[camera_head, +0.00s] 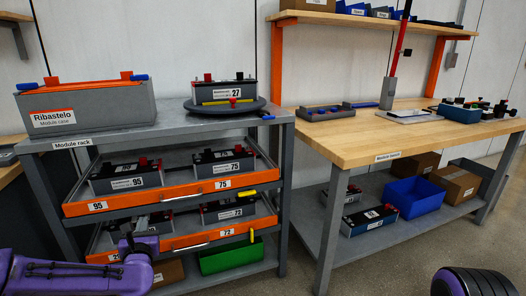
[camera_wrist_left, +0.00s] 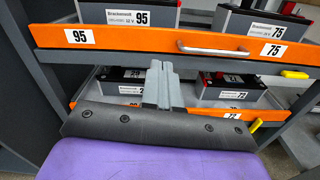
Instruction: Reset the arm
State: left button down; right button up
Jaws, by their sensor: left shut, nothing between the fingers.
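My left arm (camera_head: 75,275) is purple and comes in from the lower left in the head view. Its gripper (camera_head: 140,224) is in front of the lower orange drawer (camera_head: 180,241) of the module rack. In the left wrist view the grey fingers of the left gripper (camera_wrist_left: 160,68) are together, with nothing between them. They point at the rack, below the upper orange drawer front (camera_wrist_left: 150,40). I cannot tell whether they touch the lower drawer. My right gripper is not in view; a dark rounded part with purple shows at the lower right of the head view.
The module rack (camera_head: 180,131) holds a grey module case (camera_head: 90,107), a round turntable (camera_head: 205,106) with module 27, and modules in drawers. A green bin (camera_head: 230,259) is below. The wooden bench (camera_head: 365,149) stands right, with a blue bin (camera_head: 413,197) underneath. Floor shows in front.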

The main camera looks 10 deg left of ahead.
pick_arm(q)
jog(key=s+d+f+m+g+h, duration=0.3)
jog(key=s+d+f+m, duration=0.35)
jog(key=f+m, duration=0.4)
jog(key=s+d+f+m+g+h, duration=0.25)
jog(key=s+d+f+m, duration=0.4)
jog(key=f+m, duration=0.45)
jog(key=s+f+m+g, duration=0.4)
jog(key=s+f+m, duration=0.15)
jog(key=s, duration=0.75)
jog(key=s+f+m+g, duration=0.4)
jog(key=s+m, duration=0.3)
jog(key=s, duration=0.6)
notch_tip(320, 180, up, 21)
jog(key=w+p, duration=0.1)
jog(key=p, duration=1.9)
jog(key=shift+a+n+t+y, duration=0.35)
jog(key=shift+a+n, duration=0.05)
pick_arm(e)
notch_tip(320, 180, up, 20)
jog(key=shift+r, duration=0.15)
pick_arm(q)
jog(key=c, duration=1.8)
grip_release()
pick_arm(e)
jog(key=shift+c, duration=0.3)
